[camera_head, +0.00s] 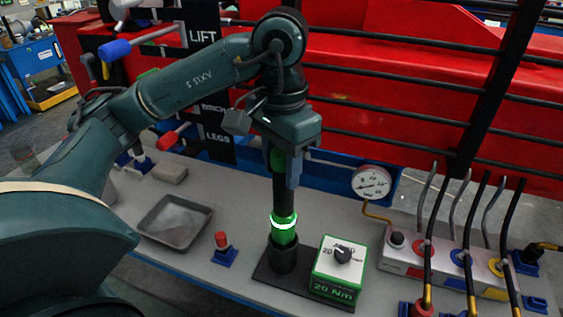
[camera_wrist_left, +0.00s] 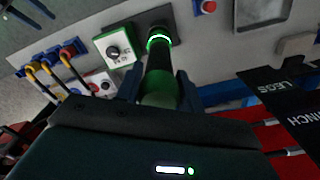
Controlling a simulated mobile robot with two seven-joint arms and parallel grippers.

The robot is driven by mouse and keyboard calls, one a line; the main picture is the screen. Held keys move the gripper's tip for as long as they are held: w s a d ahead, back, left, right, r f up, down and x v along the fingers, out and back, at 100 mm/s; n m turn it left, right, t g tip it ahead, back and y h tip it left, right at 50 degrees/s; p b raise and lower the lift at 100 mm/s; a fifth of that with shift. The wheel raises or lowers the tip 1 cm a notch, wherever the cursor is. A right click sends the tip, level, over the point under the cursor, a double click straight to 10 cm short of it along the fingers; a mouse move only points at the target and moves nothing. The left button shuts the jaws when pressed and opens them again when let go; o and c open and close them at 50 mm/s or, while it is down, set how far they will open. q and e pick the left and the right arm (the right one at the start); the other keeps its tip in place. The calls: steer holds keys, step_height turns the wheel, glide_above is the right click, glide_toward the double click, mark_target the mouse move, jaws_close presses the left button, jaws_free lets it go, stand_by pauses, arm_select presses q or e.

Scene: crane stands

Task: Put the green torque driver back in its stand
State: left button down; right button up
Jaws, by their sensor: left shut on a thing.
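The green torque driver (camera_head: 283,228) is upright, dark in its middle, with a green band and a bright glowing ring low down. It shows in the left wrist view too (camera_wrist_left: 158,58). My left gripper (camera_head: 284,172) points down and is shut on its upper part; its fingers (camera_wrist_left: 160,90) lie on both sides of it. The driver's lower end is at the mouth of the black stand (camera_head: 284,258), a round cup on a dark base plate. The driver's tip is hidden, and I cannot tell how deep it sits. My right gripper is not in view.
A green-and-white box (camera_head: 338,265) with a knob, marked "20 Nm", stands close right of the stand. A red button on a blue base (camera_head: 223,252) and a grey tray (camera_head: 175,222) are left. A gauge (camera_head: 371,183) and a lever block (camera_head: 455,262) are right.

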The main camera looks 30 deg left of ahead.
mark_target(282, 183)
arm_select(q)
steer(key=shift+f+b, duration=0.3)
steer(key=shift+f, duration=0.05)
steer(key=shift+f+b, duration=1.55)
steer(key=shift+f, duration=0.05)
steer(key=c, duration=1.1)
jaws_free()
steer(key=shift+r, duration=0.1)
steer(key=shift+o, duration=1.3)
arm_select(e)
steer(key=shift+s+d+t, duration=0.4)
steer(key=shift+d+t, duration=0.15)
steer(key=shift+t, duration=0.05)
